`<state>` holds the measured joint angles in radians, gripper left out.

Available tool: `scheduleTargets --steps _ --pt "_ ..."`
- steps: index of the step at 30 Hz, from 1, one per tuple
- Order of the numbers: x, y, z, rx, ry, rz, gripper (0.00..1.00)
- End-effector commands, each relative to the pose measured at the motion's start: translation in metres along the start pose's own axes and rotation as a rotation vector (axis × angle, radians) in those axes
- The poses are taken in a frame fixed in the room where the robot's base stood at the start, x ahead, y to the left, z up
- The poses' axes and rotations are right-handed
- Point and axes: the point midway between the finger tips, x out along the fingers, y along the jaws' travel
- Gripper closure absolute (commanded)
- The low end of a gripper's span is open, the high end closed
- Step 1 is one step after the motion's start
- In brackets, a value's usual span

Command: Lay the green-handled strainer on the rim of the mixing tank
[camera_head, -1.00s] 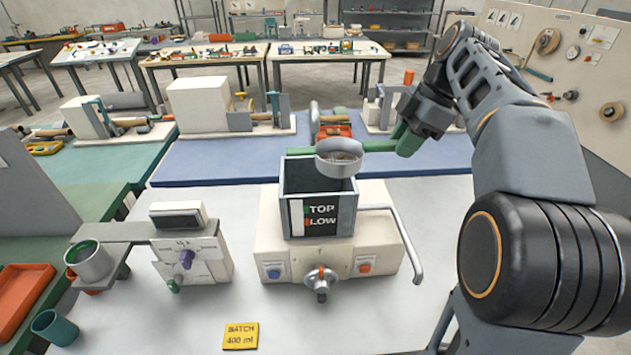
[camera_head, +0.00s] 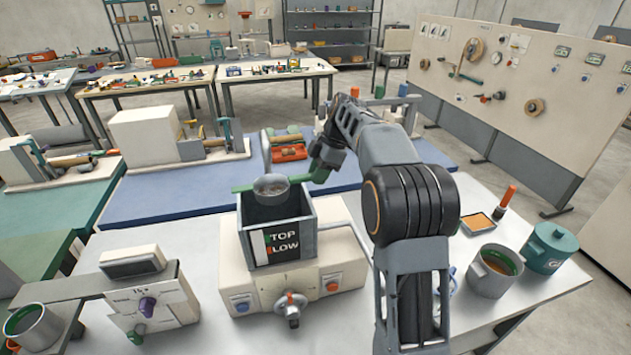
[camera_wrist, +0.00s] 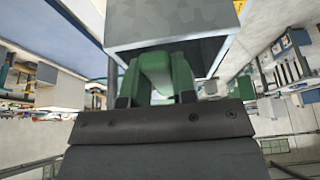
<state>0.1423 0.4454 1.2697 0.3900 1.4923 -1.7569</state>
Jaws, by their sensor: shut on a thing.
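The strainer has a grey round bowl (camera_head: 271,188) and a green handle, with a short green tab on its far side. My gripper (camera_head: 320,170) is shut on the handle, to the right of the bowl. The mixing tank (camera_head: 285,240) is a grey open-topped box with a dark front window marked TOP and LOW. The bowl is over the tank's opening, with the tab near the left rim and the handle crossing near the right rim. I cannot tell whether it touches the rim. The wrist view shows the green handle (camera_wrist: 160,72) between my fingers, close to the tank wall.
The tank stands on a cream base (camera_head: 290,275) with a control knob in front. A scale (camera_head: 150,295) stands at the left. A blue mat (camera_head: 160,190) lies behind.

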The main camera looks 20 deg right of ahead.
Motion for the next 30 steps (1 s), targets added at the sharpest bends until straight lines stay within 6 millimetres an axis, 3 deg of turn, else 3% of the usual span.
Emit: scheduleTargets --steps 6,13,25,26,30 --pt "0.013 0.011 0.002 0.000 0.001 -0.002 1.00" --pt "0.037 0.010 0.013 0.000 0.000 0.000 1.00" --pt "0.042 0.010 0.015 -0.001 0.000 0.001 1.00" --pt "0.041 0.010 0.014 -0.001 0.000 0.001 0.72" --pt "0.041 0.009 0.014 0.000 0.000 0.001 0.59"
